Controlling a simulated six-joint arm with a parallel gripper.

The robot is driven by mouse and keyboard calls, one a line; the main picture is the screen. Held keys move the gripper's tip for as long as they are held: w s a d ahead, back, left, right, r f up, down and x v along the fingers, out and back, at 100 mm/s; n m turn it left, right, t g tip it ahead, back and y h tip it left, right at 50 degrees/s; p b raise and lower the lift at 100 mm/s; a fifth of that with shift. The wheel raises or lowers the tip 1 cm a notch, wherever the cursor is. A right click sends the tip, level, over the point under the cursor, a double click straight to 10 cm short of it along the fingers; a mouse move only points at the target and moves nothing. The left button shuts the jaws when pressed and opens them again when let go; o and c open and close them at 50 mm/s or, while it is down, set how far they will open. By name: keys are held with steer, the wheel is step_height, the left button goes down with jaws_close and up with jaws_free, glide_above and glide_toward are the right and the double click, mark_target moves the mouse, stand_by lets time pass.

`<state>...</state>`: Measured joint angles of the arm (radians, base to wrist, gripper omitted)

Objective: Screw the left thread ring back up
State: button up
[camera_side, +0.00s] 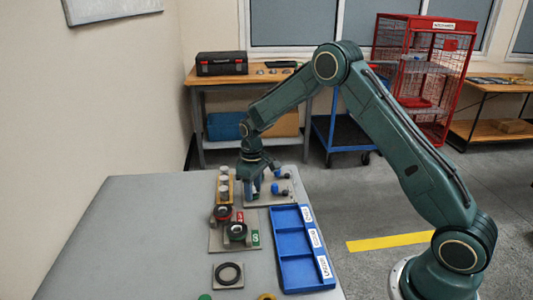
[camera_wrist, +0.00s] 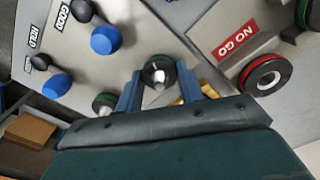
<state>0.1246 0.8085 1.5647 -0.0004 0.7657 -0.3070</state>
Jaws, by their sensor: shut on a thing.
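In the wrist view, my gripper (camera_wrist: 158,82) has its two blue fingers on either side of a dark thread ring (camera_wrist: 150,75) with a green edge and is shut on it. A bright metal stud end shows in the ring's middle. A second dark ring with a green edge (camera_wrist: 103,103) sits beside it, partly hidden by my gripper. In the side view, my gripper (camera_side: 252,192) points down low over the back of the work table; the ring is hidden there. I cannot tell how far the ring is screwed on.
A plate with blue knobs (camera_wrist: 106,40) and black knobs is beside my gripper. The red-banded NO GO ring (camera_wrist: 264,77) stands on another plate. In the side view are a yellow rack of cylinders (camera_side: 224,188), a green-banded ring (camera_side: 237,231) and a blue tray (camera_side: 288,242).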

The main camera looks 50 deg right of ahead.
steer(key=shift+s+f+n, duration=0.15)
steer(key=shift+f+n, duration=0.1)
steer(key=shift+n, duration=0.85)
steer(key=o, duration=1)
steer(key=shift+r, duration=0.15)
steer(key=shift+r, duration=0.1)
steer(key=shift+r, duration=0.5)
step_height(320, 180, up, 13)
steer(key=shift+f, duration=0.2)
